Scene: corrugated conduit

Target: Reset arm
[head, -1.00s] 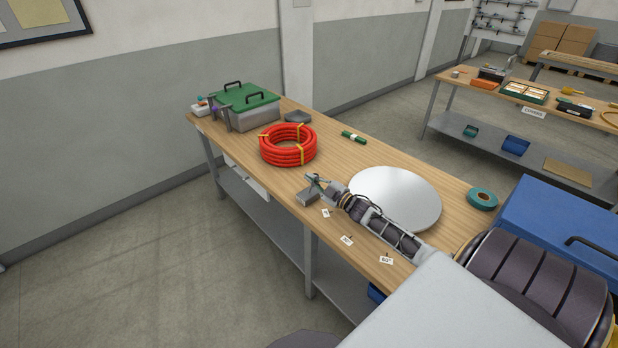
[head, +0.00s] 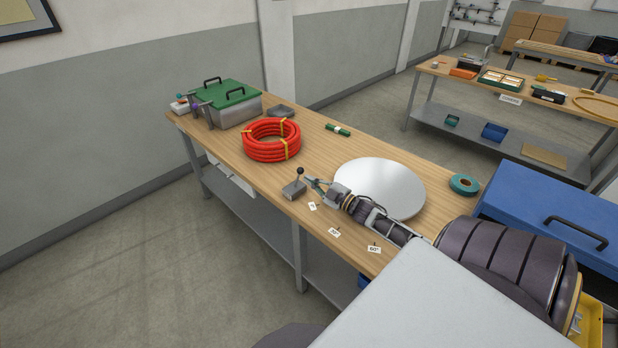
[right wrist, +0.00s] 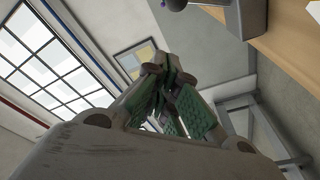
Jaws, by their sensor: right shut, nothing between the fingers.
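My right gripper (head: 312,184) is shut and empty, in the head view just right of a small grey block with a black-knobbed lever (head: 294,188). The lever stands upright and a narrow gap shows between its knob and the fingertips. In the right wrist view the green-padded fingers (right wrist: 168,98) are together with nothing between them. My right arm reaches in from the lower right, in front of a round silver disc (head: 378,185). My left gripper is not in view.
A red corrugated coil (head: 271,141) with yellow ties lies on the wooden bench. Behind it are a green-lidded grey box (head: 235,108) and a green item (head: 338,130). Teal tape (head: 464,184) lies right of the disc. Small label cards (head: 334,232) stand along the front edge.

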